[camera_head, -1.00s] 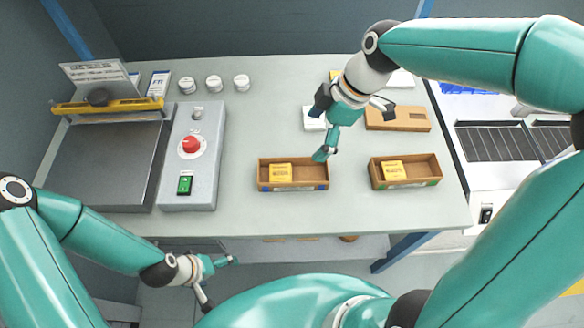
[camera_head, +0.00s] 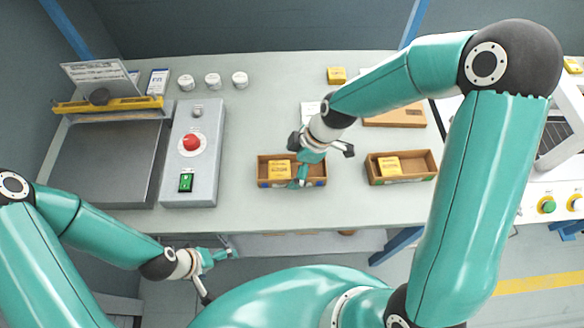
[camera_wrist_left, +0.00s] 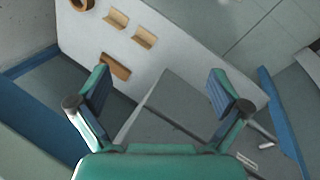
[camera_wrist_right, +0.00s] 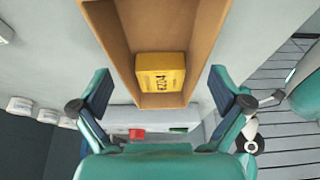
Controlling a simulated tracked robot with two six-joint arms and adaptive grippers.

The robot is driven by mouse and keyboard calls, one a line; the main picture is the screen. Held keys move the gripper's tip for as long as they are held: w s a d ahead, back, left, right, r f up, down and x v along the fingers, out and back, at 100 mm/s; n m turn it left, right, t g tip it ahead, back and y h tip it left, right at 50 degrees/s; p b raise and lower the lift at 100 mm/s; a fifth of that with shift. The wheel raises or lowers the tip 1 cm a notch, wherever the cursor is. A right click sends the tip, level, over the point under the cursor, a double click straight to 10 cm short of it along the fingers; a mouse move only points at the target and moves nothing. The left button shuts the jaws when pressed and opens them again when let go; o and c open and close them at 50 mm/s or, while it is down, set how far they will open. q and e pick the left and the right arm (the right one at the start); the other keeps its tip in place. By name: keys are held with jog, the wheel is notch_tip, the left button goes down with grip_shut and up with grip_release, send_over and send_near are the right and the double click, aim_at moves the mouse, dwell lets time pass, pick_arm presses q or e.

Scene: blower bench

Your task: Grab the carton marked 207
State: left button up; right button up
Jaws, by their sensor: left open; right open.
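A yellow carton (camera_head: 279,169) lies in the left open brown box (camera_head: 268,182) on the bench. Another yellow carton (camera_head: 388,166) lies in the right brown box (camera_head: 412,177), and a third (camera_head: 337,75) stands at the back. My right gripper (camera_head: 323,167) is open over the left box, partly covering its right end. In the right wrist view a yellow carton (camera_wrist_right: 160,73) shows in a brown box, between the open fingers in the picture; its small printed number is hard to read surely. My left gripper (camera_head: 220,276) is open and empty, low before the bench's front edge.
A grey control box (camera_head: 205,150) with a red button (camera_head: 191,142) stands left of the boxes, beside a dark plate (camera_head: 105,165). Several white jars (camera_head: 212,81) stand at the back. A flat brown box (camera_head: 398,117) lies behind the right box.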

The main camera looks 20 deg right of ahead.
jog(key=shift+a+f, duration=0.15)
jog(key=shift+f, duration=0.25)
jog(key=shift+c, duration=0.2)
jog(key=c, duration=1.2)
jog(key=shift+o, duration=0.2)
jog(key=shift+w+r, duration=0.1)
